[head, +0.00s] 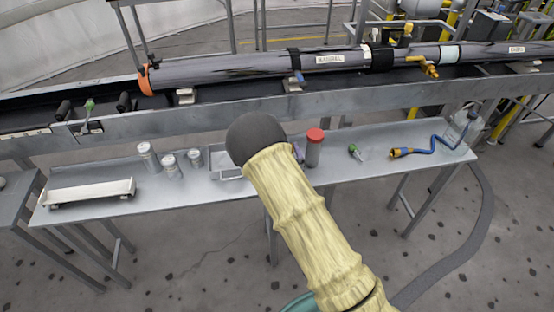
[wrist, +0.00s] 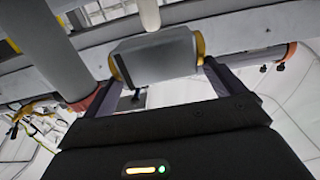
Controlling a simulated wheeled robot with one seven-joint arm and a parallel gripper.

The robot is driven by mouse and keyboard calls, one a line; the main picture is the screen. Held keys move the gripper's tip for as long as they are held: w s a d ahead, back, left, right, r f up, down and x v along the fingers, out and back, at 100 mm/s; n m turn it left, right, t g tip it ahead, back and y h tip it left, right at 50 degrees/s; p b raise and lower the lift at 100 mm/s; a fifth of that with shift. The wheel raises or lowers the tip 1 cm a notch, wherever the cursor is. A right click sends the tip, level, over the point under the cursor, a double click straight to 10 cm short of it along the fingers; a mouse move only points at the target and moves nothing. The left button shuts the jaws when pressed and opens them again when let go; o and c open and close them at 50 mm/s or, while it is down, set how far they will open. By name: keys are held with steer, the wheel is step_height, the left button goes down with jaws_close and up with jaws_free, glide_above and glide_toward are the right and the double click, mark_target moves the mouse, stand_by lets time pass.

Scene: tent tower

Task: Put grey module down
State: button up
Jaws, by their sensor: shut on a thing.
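In the wrist view the grey module (wrist: 155,57), a rounded grey block with yellow ends, sits between the two fingers of my gripper (wrist: 158,72). The fingers are shut on it, one at each end. In the head view my covered arm hides my gripper and the module, so their height above the table (head: 210,196) cannot be told there. A grey cylinder with a red cap (head: 314,148) stands on the table just right of my arm. What appears to be the same cylinder shows large beside the gripper in the wrist view (wrist: 42,50).
A shallow metal tray (head: 230,174) is partly behind my arm. Several small canisters (head: 170,165) and a pale rack (head: 92,192) stand on the left. A long pipe (head: 235,68) runs behind.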

steer(key=shift+x, duration=1.1)
steer(key=shift+w+f, duration=0.15)
steer(key=shift+f, duration=0.45)
steer(key=shift+w+f, duration=0.15)
steer(key=shift+f, duration=0.75)
steer(key=shift+a, duration=0.1)
step_height(320, 180, down, 3)
steer(key=shift+f, duration=0.1)
steer(key=shift+w+f, duration=0.15)
steer(key=shift+f, duration=0.2)
steer(key=o, duration=0.8)
steer(key=shift+f, duration=0.2)
steer(key=shift+o, duration=0.6)
